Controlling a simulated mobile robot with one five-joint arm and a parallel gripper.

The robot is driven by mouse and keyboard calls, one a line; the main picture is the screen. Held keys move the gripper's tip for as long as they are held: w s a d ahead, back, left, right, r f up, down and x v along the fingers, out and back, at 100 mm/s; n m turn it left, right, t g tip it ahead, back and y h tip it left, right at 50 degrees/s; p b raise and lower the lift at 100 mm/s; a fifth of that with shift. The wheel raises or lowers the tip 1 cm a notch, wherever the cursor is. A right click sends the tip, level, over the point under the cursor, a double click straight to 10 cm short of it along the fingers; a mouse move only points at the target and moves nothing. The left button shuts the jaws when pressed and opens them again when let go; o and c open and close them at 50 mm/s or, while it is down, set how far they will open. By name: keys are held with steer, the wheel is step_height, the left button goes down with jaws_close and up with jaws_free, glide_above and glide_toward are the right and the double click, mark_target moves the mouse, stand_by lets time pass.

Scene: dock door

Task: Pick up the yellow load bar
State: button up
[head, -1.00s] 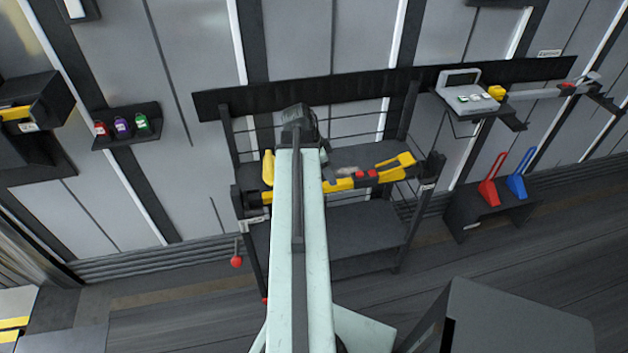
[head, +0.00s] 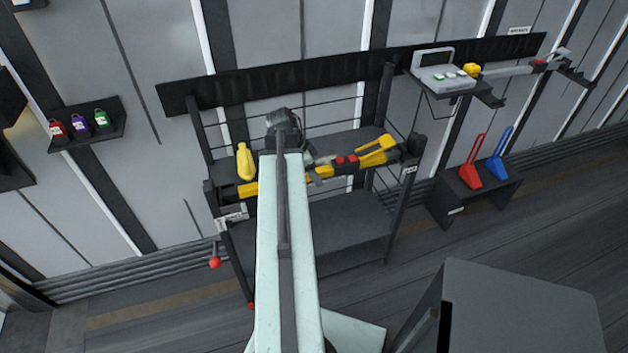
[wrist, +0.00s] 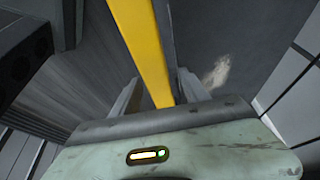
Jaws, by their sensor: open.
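The yellow load bar (head: 320,173), with dark sections, lies along the front of the rack's upper shelf in the head view. My arm hides part of it. In the wrist view a yellow bar (wrist: 143,40) runs lengthwise down between my fingers. My gripper (wrist: 158,90) is open, with one finger on each side of the yellow bar. I cannot tell whether either finger touches it. In the head view the fingers are hidden behind my arm and wrist.
The dark rack (head: 330,232) has a mostly bare lower shelf. A yellow bottle-shaped item (head: 245,163) stands left of my arm. Red and blue scoop-like items (head: 470,172) stand on a low stand at right. A grey box (head: 525,300) is in the right foreground.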

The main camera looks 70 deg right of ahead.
steer(key=shift+r, duration=0.1)
jaws_close()
stand_by(1.2)
